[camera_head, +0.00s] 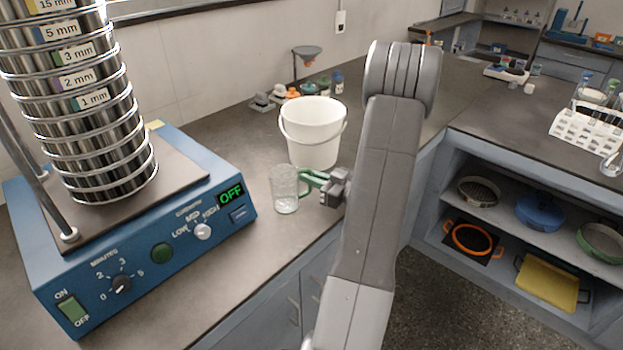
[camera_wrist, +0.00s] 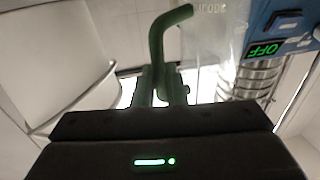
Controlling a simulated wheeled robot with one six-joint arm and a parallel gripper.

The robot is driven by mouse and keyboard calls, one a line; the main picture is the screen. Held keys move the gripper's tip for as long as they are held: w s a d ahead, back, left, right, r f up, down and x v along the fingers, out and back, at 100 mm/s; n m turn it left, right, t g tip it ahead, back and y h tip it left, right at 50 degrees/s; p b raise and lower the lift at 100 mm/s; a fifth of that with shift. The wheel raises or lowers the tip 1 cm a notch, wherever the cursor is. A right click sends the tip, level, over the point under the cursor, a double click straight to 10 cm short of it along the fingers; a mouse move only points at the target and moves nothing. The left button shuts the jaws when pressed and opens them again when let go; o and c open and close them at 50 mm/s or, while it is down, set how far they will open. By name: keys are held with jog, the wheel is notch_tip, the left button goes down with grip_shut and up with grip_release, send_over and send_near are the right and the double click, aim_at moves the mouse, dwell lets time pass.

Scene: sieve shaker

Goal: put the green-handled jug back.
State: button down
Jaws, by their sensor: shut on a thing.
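The clear jug (camera_head: 285,190) with a green handle (camera_head: 314,178) is upright in front of the white bucket, near the counter's front edge. My gripper (camera_head: 328,188) is shut on the green handle from the right. In the wrist view the handle (camera_wrist: 172,40) rises from between my fingers (camera_wrist: 160,88), and the jug's clear wall (camera_wrist: 218,45) is beside it. I cannot tell whether the jug's base touches the counter or hangs just above it.
A white bucket (camera_head: 313,132) stands close behind the jug. The blue sieve shaker (camera_head: 150,235), reading OFF, carries a tall sieve stack (camera_head: 95,130) at left. Small items and a funnel stand (camera_head: 307,57) are at the back. Open shelves (camera_head: 520,212) hold sieves at right.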

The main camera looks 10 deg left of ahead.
jog(key=shift+f, duration=0.25)
jog(key=c, duration=1.5)
grip_release()
jog(key=shift+r, duration=0.15)
jog(key=shift+r, duration=0.2)
jog(key=v, duration=1.2)
jog(key=shift+f+b, duration=0.2)
jog(key=shift+b, duration=0.2)
